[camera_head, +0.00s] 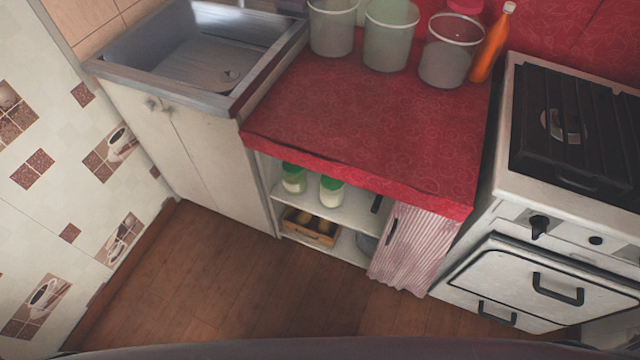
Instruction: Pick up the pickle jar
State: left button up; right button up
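Two jars with green lids stand side by side on the upper shelf of the open cabinet under the red counter. They are the left jar (293,180) and the right jar (331,191). Their contents look pale, and I cannot tell which one is the pickle jar. The counter's edge overhangs close above their lids. Neither of my grippers is in view.
The red counter (370,125) holds several buckets and an orange bottle (491,45). A wooden crate (311,228) sits on the shelf below the jars. A striped curtain (415,248) covers the cabinet's right side. A sink (200,60) is left, a stove (560,190) right. The wooden floor (240,290) is clear.

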aim_at(331, 199)
jog(key=i+j+z, duration=0.15)
jog(key=j, duration=0.2)
jog(key=i+j+z, duration=0.1)
jog(key=j, duration=0.25)
jog(key=i+j+z, duration=0.15)
jog(key=j, duration=0.2)
jog(key=i+j+z, duration=0.1)
jog(key=j, duration=0.25)
jog(key=i+j+z, duration=0.15)
jog(key=j, duration=0.25)
jog(key=k, duration=0.05)
